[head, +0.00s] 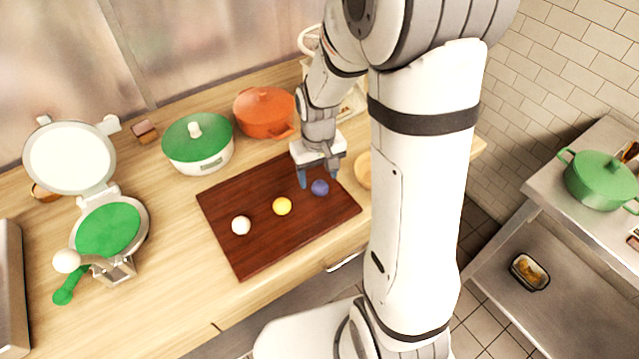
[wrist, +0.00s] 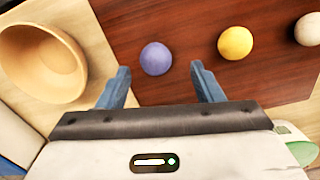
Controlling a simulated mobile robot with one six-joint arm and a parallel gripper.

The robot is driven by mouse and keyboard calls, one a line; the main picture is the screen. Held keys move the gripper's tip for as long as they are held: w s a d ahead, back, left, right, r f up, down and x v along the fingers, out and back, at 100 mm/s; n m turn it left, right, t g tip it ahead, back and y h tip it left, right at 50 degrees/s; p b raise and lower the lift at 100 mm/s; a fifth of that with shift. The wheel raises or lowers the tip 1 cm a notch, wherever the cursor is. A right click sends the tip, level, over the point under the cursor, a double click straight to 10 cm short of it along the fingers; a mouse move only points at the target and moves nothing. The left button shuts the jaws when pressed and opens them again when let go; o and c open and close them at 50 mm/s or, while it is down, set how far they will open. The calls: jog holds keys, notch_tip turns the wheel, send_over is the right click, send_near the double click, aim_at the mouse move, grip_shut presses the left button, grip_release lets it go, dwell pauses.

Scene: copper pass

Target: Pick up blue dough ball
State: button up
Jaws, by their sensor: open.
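The blue dough ball (head: 320,187) lies at the right end of a dark wooden board (head: 240,262). In the wrist view the blue dough ball (wrist: 156,58) shows between the lines of the two fingers, a little beyond their tips. My gripper (head: 318,178) is open and empty, pointing down close to the ball. Its two blue fingers (wrist: 160,78) stand apart in the wrist view, and neither visibly holds anything. A yellow ball (head: 282,206) and a white ball (head: 241,225) lie in a row to the left on the board.
A wooden bowl (wrist: 42,62) stands beside the board, partly hidden by my arm in the head view. A green-lidded pot (head: 197,150) and an orange pot (head: 264,112) stand behind the board. A green press (head: 108,229) stands open at the left.

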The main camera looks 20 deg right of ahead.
aim_at(320, 192)
jog(key=f, duration=0.2)
jog(key=f+p, duration=0.1)
jog(key=shift+w+d+f, duration=0.15)
jog(key=shift+d, duration=0.15)
jog(key=shift+f, duration=0.65)
jog(key=c, duration=1.1)
